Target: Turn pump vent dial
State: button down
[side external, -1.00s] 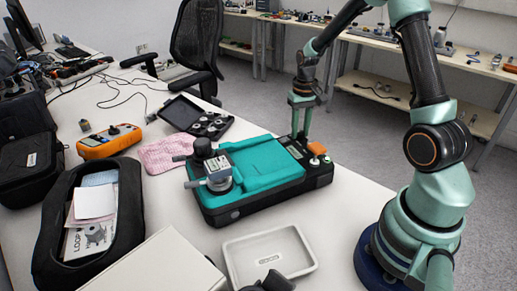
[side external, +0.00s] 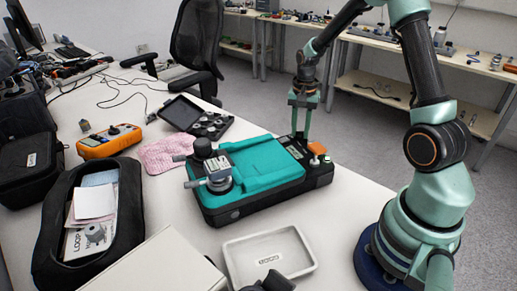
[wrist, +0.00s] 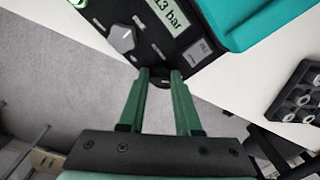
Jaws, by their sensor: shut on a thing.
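The pump is a black case with a teal top (side external: 262,170), lying flat on the table. In the wrist view its panel (wrist: 170,32) shows a lit display, a grey pointer knob and small labels. A small dark round dial (wrist: 164,81) sticks out at the panel's edge, mostly hidden by my fingers. My gripper (wrist: 160,75) is shut on this dial, with one green finger on each side.
A grey clamp-like fitting (side external: 217,172) sits on the pump's left end. An orange button (side external: 317,148) is right of my gripper. A pink cloth (side external: 163,154) lies left.

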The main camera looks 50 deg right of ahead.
jog(key=shift+w+d+r, duration=0.1)
jog(key=shift+w+r, duration=0.05)
jog(key=c, duration=0.6)
grip_release()
notch_tip(320, 180, up, 12)
dwell(0.4)
